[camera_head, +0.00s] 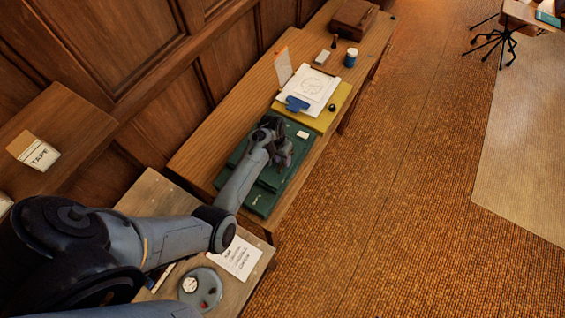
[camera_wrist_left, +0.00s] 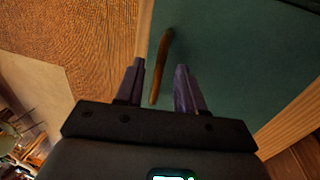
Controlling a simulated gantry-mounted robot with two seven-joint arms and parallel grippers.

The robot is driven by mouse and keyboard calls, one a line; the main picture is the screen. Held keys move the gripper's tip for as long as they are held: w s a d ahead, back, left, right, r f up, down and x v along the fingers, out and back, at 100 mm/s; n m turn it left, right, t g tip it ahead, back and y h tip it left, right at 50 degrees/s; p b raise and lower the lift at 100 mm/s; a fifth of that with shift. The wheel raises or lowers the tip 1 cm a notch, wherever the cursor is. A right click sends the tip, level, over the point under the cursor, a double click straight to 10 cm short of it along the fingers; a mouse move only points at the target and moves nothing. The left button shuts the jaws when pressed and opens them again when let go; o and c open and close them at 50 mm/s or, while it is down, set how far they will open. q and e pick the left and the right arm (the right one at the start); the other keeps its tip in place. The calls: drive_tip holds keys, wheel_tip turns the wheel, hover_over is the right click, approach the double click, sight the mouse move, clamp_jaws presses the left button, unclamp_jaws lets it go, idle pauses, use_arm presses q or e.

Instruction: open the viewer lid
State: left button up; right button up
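The viewer appears to be the flat dark green piece (camera_head: 262,201) on the long bench, seen under my left arm in the head view. Its lid looks closed, though the arm covers much of it. In the left wrist view a green surface (camera_wrist_left: 235,60) fills the upper right, with a slim brown handle (camera_wrist_left: 163,65) near its edge. My left gripper (camera_wrist_left: 159,72) is open, its two fingers apart with the handle showing between them. I cannot tell whether they touch it. In the head view the left gripper (camera_head: 277,152) is over the green piece. My right gripper is not in view.
A near table holds a note (camera_head: 236,258) and a round grey item (camera_head: 201,289).

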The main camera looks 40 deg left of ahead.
use_arm(q)
drive_tip(key=shift+d+f, duration=0.1)
drive_tip(key=shift+f, duration=0.35)
clamp_jaws()
